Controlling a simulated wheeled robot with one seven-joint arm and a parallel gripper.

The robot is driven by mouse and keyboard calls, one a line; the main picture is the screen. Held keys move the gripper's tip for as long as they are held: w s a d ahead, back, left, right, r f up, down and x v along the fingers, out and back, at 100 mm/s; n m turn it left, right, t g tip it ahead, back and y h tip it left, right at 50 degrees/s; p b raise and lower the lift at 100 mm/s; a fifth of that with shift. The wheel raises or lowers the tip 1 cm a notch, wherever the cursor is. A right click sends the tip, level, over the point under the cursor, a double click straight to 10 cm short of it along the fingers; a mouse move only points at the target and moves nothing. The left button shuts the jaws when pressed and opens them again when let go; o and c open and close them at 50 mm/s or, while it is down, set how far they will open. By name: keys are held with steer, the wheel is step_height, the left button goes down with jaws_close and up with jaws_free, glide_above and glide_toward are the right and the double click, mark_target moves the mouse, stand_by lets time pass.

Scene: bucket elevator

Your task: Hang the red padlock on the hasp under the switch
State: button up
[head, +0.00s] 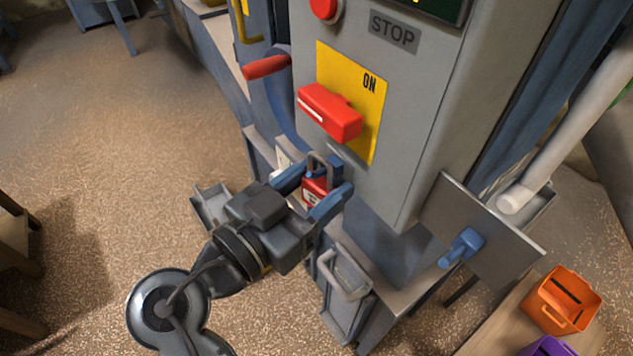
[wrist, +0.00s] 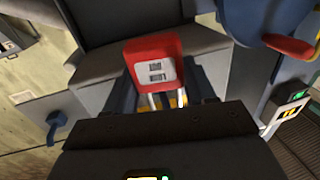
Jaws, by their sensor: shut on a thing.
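The red padlock (head: 314,190) is between the fingers of my gripper (head: 318,192), just below the yellow switch plate. Its grey shackle points up beside the lower front of the cabinet. In the wrist view the padlock (wrist: 154,65) shows its red body with a pale label, held between the blue fingers. My gripper is shut on it. The red switch handle (head: 330,112) lies across the yellow plate (head: 372,125), near the word ON. The hasp is mostly hidden behind the shackle and fingers; I cannot tell whether the shackle is through it.
A red-handled crank (head: 267,67) sticks out left of the cabinet (head: 440,60). A red stop button (head: 324,8) is above the switch. A grey plate with a blue knob (head: 462,247) is at right. An orange bin (head: 562,300) stands lower right. Open floor lies left.

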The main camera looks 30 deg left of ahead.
steer(key=shift+w+d+f+b, duration=0.1)
steer(key=shift+f+b, duration=0.75)
steer(key=shift+b, duration=0.2)
steer(key=o, duration=1.1)
steer(key=shift+o, duration=0.4)
steer(key=shift+d, duration=0.1)
steer(key=s+a+b, duration=0.3)
steer(key=s+a, duration=0.1)
steer(key=s, duration=0.5)
steer(key=shift+s+f+b, duration=0.2)
steer(key=shift+b, duration=0.2)
steer(key=shift+a, duration=0.1)
stand_by(0.7)
